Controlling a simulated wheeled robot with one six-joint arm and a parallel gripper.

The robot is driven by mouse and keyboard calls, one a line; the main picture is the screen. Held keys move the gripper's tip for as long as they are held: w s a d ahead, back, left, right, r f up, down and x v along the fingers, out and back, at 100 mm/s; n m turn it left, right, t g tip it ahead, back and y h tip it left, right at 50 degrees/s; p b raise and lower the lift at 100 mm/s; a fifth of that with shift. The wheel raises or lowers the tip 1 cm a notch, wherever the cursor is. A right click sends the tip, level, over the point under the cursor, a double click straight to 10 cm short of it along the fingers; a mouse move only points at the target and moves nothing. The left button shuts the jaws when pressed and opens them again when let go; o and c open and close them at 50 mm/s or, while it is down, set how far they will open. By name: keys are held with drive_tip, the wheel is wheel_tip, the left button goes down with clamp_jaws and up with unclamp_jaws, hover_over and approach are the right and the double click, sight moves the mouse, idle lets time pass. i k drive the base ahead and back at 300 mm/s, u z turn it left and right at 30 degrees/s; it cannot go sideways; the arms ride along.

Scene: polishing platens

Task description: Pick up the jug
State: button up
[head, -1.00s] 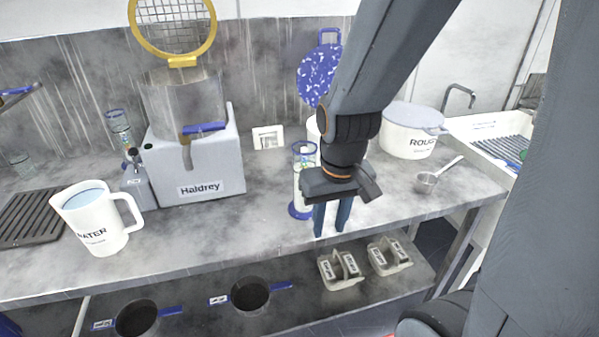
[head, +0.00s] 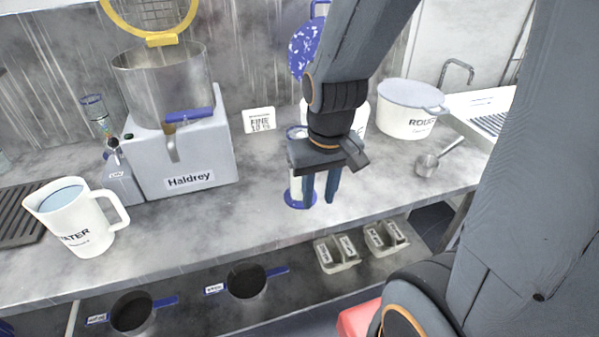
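The jug (head: 78,222) is white, with "WATER" printed on its side and bluish water inside. It stands upright on the grey bench at the left of the head view, its handle (head: 119,210) facing right. My gripper (head: 320,190) is well to the right of the jug, pointing down over the bench's front part. Its two blue-grey fingers are a little apart with a gap between them and nothing visible in it. It partly hides a clear cylinder with a blue base (head: 297,200) behind it.
The grey Haldrey machine (head: 185,160) with a metal pot stands right of the jug. A dark ribbed rack (head: 18,215) lies left of it. A white "ROUGE" pot (head: 408,112) and a small ladle (head: 428,163) are at right. Pans (head: 132,312) sit on the lower shelf. The bench front between jug and gripper is clear.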

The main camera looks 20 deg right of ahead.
sight(66, 206)
drive_tip(key=u, duration=0.8)
drive_tip(key=k, duration=0.7)
drive_tip(key=u, duration=0.4)
drive_tip(key=i, duration=0.5)
